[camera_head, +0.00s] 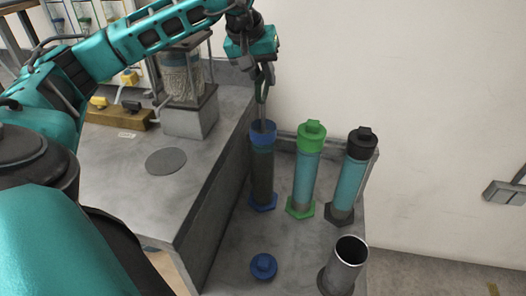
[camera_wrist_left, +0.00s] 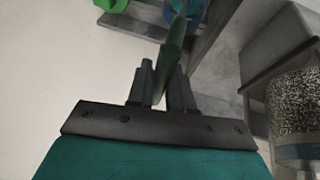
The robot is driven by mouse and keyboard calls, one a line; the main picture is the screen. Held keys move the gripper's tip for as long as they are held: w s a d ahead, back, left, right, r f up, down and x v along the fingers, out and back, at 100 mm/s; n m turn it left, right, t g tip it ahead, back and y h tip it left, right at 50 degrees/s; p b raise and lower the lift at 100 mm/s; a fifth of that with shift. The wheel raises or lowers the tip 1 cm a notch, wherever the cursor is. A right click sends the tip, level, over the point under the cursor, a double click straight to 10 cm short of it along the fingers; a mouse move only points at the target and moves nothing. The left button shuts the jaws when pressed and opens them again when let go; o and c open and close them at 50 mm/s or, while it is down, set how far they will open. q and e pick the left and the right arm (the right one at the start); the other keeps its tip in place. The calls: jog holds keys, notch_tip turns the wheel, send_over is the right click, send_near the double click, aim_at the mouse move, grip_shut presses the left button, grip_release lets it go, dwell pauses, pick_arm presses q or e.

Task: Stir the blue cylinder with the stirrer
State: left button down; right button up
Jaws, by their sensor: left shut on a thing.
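The blue cylinder (camera_head: 262,172) stands upright on the lower grey shelf, with a blue rim, a blue foot and an open top. Its blue cap (camera_head: 263,266) lies on the shelf in front of it. My left gripper (camera_head: 264,75) is above the cylinder, shut on the green handle of the stirrer (camera_head: 262,95). The stirrer points down, and its lower part goes into the cylinder's mouth; its tip is hidden inside. In the left wrist view the stirrer handle (camera_wrist_left: 172,50) sits between the fingers (camera_wrist_left: 162,85). My right gripper is not in view.
A green-capped cylinder (camera_head: 307,172) and a black-capped cylinder (camera_head: 352,178) stand close to the right of the blue one. An empty metal tube (camera_head: 343,268) stands in front. A raised grey counter (camera_head: 150,190) with a device (camera_head: 187,90) is at the left.

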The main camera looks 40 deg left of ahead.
pick_arm(q)
notch_tip(320, 180, up, 4)
jog(key=p, duration=0.3)
jog(key=shift+r, duration=0.2)
jog(key=shift+f, duration=0.1)
notch_tip(320, 180, up, 5)
jog(key=p, duration=0.4)
jog(key=shift+f, duration=0.1)
jog(key=shift+r, duration=0.85)
notch_tip(320, 180, up, 8)
jog(key=shift+f, duration=0.25)
